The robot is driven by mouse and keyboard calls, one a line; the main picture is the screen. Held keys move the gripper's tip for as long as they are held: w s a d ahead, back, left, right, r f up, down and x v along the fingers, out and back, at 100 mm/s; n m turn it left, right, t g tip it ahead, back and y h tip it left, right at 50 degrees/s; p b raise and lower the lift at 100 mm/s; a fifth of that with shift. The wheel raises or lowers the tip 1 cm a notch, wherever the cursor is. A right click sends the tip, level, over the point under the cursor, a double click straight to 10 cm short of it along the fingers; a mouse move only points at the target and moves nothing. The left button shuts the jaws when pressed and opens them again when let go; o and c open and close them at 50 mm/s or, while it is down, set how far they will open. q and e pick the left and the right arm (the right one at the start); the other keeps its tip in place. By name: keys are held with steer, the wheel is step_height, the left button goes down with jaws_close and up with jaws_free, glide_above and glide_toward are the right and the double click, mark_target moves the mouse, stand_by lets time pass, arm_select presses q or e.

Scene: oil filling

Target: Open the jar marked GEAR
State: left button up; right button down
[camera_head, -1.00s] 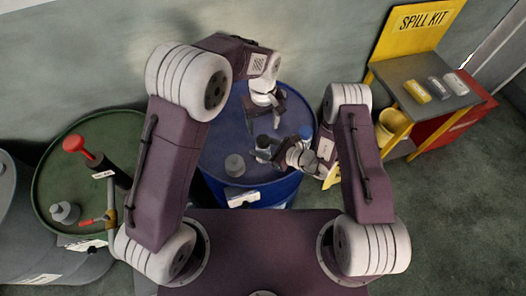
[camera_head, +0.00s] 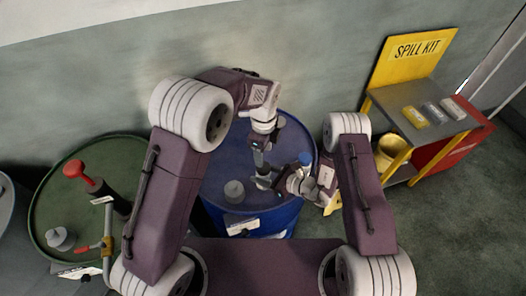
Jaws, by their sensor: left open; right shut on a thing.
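The blue drum (camera_head: 225,175) stands in the middle and bears the jars. My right gripper (camera_head: 265,181) is shut around a small dark-topped jar (camera_head: 263,170), mostly hidden by the fingers. My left gripper (camera_head: 260,153) is open and points down just above that jar's top; whether it touches the lid I cannot tell. A blue-topped jar (camera_head: 305,158) shows behind my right wrist. A grey jar or cap (camera_head: 234,191) stands apart at the drum's front left. No GEAR marking is legible at this size.
A green drum (camera_head: 45,185) at the left bears a red-handled pump (camera_head: 75,169) and a grey can (camera_head: 60,239). A spill kit stand (camera_head: 412,85) with several small packs and a yellow bucket (camera_head: 388,152) are at the right. The drum's left top is mostly clear.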

mark_target(263, 168)
arm_select(q)
steer(key=m, duration=0.5)
steer(key=shift+m, duration=0.4)
steer(key=m, duration=0.4)
step_height(263, 168, down, 8)
steer(key=shift+a, duration=0.1)
jaws_close()
steer(key=n, duration=0.4)
steer(key=shift+n, duration=0.4)
steer(key=n, duration=0.9)
steer(key=shift+s+n, duration=0.1)
steer(key=shift+n, duration=0.3)
steer(key=n, duration=0.6)
steer(key=shift+n, duration=0.3)
steer(key=n, duration=0.6)
steer(key=shift+r+n, duration=0.1)
steer(key=shift+n, duration=0.2)
steer(key=n, duration=1.9)
steer(key=shift+n, duration=0.4)
steer(key=n, duration=0.6)
